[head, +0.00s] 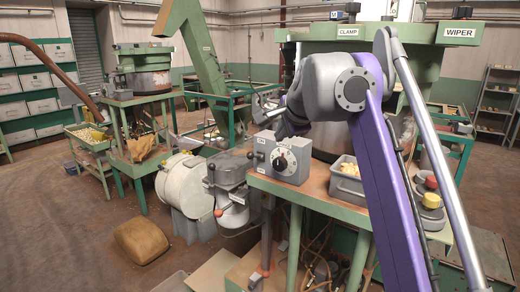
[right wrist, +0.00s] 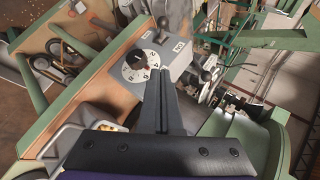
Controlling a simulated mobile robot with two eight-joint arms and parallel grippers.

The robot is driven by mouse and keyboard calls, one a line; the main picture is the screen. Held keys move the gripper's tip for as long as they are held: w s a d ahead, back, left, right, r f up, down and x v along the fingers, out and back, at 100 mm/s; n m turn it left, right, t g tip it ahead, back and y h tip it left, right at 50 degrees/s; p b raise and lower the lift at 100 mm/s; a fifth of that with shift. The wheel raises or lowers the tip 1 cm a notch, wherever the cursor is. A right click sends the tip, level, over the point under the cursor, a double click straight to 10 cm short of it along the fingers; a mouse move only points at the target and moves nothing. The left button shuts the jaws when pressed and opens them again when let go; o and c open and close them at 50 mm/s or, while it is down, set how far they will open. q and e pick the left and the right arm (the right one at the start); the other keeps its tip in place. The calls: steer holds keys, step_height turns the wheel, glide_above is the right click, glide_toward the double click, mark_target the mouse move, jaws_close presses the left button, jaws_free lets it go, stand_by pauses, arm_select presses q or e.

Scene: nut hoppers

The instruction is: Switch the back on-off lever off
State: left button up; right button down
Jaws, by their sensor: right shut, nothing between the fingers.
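A grey control box (head: 287,150) with a black dial sits on the green-framed bench. The box also shows in the right wrist view (right wrist: 178,58), with its dial (right wrist: 137,64) and small white labels. A small lever with a dark knob (right wrist: 163,23) stands at the box's far end in that view; a dark knob (head: 250,155) shows at the box's left side in the head view. I cannot tell the lever's position. My right gripper (right wrist: 160,74) is shut and empty, its fingertips over the box beside the dial. In the head view my right arm partly hides it. My left gripper is out of view.
A brown sack (head: 140,240) lies on the floor.

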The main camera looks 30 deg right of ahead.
stand_by(0.3)
steer(key=b, duration=0.1)
glide_toward(257, 157)
steer(key=d, duration=0.1)
steer(key=w+d+f, duration=0.1)
steer(key=d, duration=0.1)
steer(key=shift+w+d+f, duration=0.15)
steer(key=shift+d, duration=0.15)
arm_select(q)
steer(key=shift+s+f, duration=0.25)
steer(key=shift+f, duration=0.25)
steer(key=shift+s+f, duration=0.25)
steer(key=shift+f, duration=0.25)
arm_select(e)
steer(key=shift+w+a+f, duration=0.5)
steer(key=shift+w+a, duration=0.05)
steer(key=shift+w, duration=0.2)
steer(key=shift+w+a+f, duration=0.5)
steer(key=shift+w+f, duration=0.05)
steer(key=shift+w, duration=0.2)
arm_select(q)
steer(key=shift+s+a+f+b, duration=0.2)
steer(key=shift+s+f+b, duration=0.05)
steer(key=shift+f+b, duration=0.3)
arm_select(e)
steer(key=shift+s+a+f+t+h, duration=0.1)
steer(key=shift+a+f+t+h, duration=0.1)
steer(key=shift+f+t+h, duration=0.3)
